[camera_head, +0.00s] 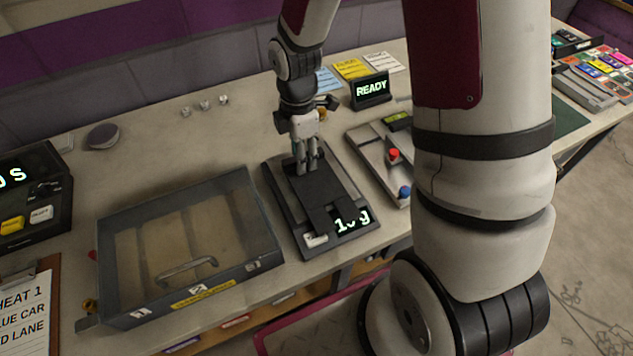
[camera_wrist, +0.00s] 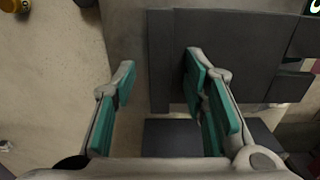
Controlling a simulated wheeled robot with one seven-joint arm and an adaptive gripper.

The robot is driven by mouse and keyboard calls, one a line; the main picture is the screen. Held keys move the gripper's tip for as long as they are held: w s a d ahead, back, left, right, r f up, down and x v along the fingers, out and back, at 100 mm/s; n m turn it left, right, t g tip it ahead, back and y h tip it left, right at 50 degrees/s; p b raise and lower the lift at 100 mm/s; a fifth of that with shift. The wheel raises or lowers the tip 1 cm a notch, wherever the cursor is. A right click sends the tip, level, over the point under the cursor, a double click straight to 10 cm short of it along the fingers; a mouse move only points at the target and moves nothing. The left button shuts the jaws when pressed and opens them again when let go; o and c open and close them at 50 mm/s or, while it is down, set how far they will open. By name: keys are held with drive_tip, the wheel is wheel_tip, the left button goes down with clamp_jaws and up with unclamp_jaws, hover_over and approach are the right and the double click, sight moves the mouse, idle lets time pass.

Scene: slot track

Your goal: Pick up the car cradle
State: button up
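A dark flat notched piece (camera_head: 308,193), which looks like the car cradle, lies on a dark scale (camera_head: 297,236) and partly covers its lit display. It also shows as a dark plate in the wrist view (camera_wrist: 170,60). My gripper (camera_head: 306,170) points down over the piece's far end. In the wrist view my gripper (camera_wrist: 160,85) has its teal-padded fingers apart, with nothing clamped between them. The plate's left edge lies in the gap, and the right finger overlaps the plate. I cannot tell whether the fingertips touch it.
A clear-lidded case (camera_head: 180,250) stands to the left of the scale. A grey panel with red and blue knobs (camera_head: 375,150) is close on the right. A READY display (camera_head: 371,90) and cards (camera_head: 352,69) lie behind. The bench's back left is mostly clear.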

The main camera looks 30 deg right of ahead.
drive_tip(key=shift+f, duration=0.15)
clamp_jaws()
idle(0.4)
drive_tip(key=shift+r, duration=0.45)
drive_tip(key=r+p, duration=0.1)
drive_tip(key=r, duration=0.1)
drive_tip(key=s+r+p, duration=0.1)
drive_tip(key=p, duration=0.1)
drive_tip(key=shift+s+d+r, duration=0.1)
drive_tip(key=shift+d+r, duration=0.1)
drive_tip(key=shift+r, duration=0.15)
drive_tip(key=s+d+p, duration=0.3)
drive_tip(key=s+p, duration=0.1)
drive_tip(key=s, duration=0.2)
drive_tip(key=s+d+r+p, duration=0.1)
drive_tip(key=s+d+p, duration=0.2)
drive_tip(key=s, duration=0.4)
drive_tip(key=shift+s+p, duration=0.2)
drive_tip(key=shift+p, duration=0.5)
